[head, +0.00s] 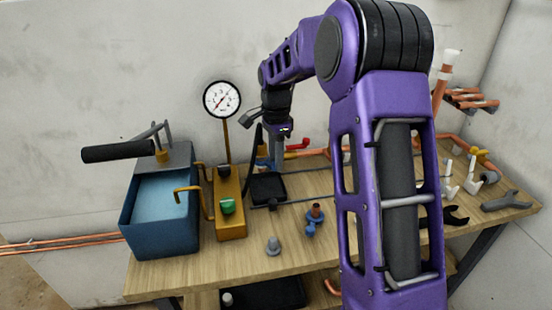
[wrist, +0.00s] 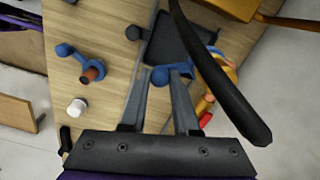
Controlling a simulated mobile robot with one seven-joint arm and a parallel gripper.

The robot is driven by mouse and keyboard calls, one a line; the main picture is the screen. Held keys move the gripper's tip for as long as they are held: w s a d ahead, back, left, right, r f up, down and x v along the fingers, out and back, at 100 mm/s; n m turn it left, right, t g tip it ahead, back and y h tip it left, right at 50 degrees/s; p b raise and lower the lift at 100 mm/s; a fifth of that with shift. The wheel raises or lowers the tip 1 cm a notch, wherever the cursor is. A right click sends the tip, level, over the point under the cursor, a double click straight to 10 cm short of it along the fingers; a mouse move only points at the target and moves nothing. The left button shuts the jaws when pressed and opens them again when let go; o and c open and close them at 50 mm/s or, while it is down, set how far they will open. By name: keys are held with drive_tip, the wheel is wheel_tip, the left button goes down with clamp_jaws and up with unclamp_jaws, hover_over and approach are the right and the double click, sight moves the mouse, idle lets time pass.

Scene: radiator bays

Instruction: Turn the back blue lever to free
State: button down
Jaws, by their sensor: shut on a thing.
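My gripper (head: 277,152) points down at the back of the bench, behind the black tray. In the wrist view its two fingers (wrist: 163,76) are shut on the round blue end of the back blue lever (wrist: 160,77).
A black tray (head: 268,187) lies just in front of the gripper. A blue water tank (head: 160,240) with a black-handled pump and a yellow block (head: 231,225) with a gauge (head: 222,99) stand left. A red handle (head: 298,145) is close right. A dark curved bar (wrist: 225,80) passes beside the fingers.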

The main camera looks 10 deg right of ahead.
sight(258, 161)
drive_tip(key=shift+a+m, duration=0.1)
drive_tip(key=shift+m, duration=0.2)
idle(0.4)
drive_tip(key=shift+s+a+r+m+p, duration=0.15)
drive_tip(key=shift+a+m+p, duration=0.3)
drive_tip(key=shift+m, duration=0.45)
drive_tip(key=shift+s+a+f+m+p, duration=0.1)
drive_tip(key=shift+a+m+p, duration=0.3)
drive_tip(key=shift+m, duration=0.5)
drive_tip(key=shift+s+a+r+m+p, duration=0.15)
drive_tip(key=shift+a+m+p, duration=0.15)
drive_tip(key=shift+a+m, duration=0.45)
drive_tip(key=shift+w+a+m+p, duration=0.1)
drive_tip(key=shift+a+m+p, duration=0.4)
drive_tip(key=shift+m, duration=0.45)
drive_tip(key=shift+w+a+m+p, duration=0.1)
drive_tip(key=shift+a+m+p, duration=0.15)
drive_tip(key=shift+m+p, duration=0.5)
drive_tip(key=shift+w+a+f+m+p, duration=0.1)
drive_tip(key=shift+a+m+p, duration=0.25)
drive_tip(key=shift+m, duration=0.35)
drive_tip(key=shift+w+a+m+p, duration=0.1)
drive_tip(key=shift+a+m+p, duration=0.2)
drive_tip(key=shift+m, duration=0.35)
drive_tip(key=c, duration=0.7)
unclamp_jaws()
drive_tip(key=shift+o, duration=0.2)
